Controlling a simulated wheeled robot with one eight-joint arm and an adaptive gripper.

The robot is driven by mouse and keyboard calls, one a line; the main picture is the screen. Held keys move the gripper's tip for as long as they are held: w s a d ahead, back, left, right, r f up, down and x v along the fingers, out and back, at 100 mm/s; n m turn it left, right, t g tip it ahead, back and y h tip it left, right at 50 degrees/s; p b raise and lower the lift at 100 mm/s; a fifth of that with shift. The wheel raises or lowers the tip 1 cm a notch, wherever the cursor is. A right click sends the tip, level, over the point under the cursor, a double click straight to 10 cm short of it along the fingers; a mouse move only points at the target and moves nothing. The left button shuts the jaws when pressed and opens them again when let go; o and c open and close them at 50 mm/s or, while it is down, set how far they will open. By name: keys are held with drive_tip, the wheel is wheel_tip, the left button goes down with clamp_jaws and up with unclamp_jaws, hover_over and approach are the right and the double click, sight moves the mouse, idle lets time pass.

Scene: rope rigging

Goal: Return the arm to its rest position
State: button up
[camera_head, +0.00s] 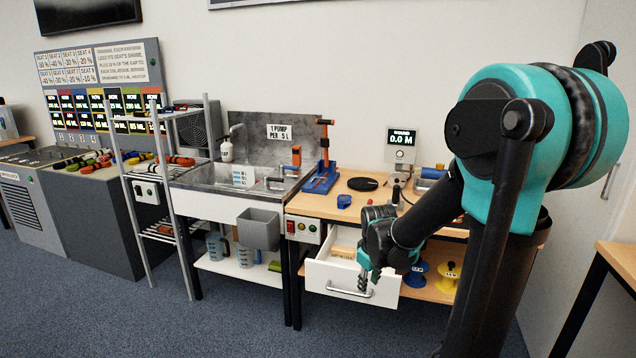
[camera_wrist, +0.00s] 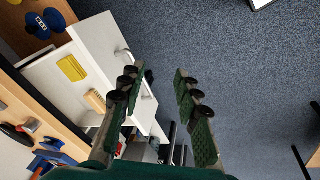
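My gripper (camera_head: 370,280) is at the front of the open white drawer (camera_head: 328,281) under the wooden workbench (camera_head: 322,208). In the wrist view my gripper (camera_wrist: 158,78) has its two dark green fingers apart, with only blue carpet between them. The metal drawer handle (camera_head: 345,291) is close to the fingers in the head view. In the wrist view the drawer (camera_wrist: 104,40) lies to the left of the fingers, partly behind the left one. My arm is bent, reaching down from the right.
The drawer holds a yellow item (camera_wrist: 71,68) and a tan block (camera_wrist: 95,101). Blue and yellow spools (camera_head: 447,277) stand on the shelf right of the drawer. A grey bin (camera_head: 258,229) hangs from the sink (camera_head: 235,180). The carpet (camera_head: 240,330) in front is clear.

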drive_tip(key=s+d+f+m, duration=0.1)
drive_tip(key=s+d+m, duration=0.1)
drive_tip(key=s+m, duration=0.2)
drive_tip(key=s+d+f+m+t, duration=0.1)
drive_tip(key=s+m, duration=0.2)
drive_tip(key=s, duration=0.8)
drive_tip(key=shift+s+d+f+m, duration=0.3)
drive_tip(key=shift+d+f+m, duration=0.1)
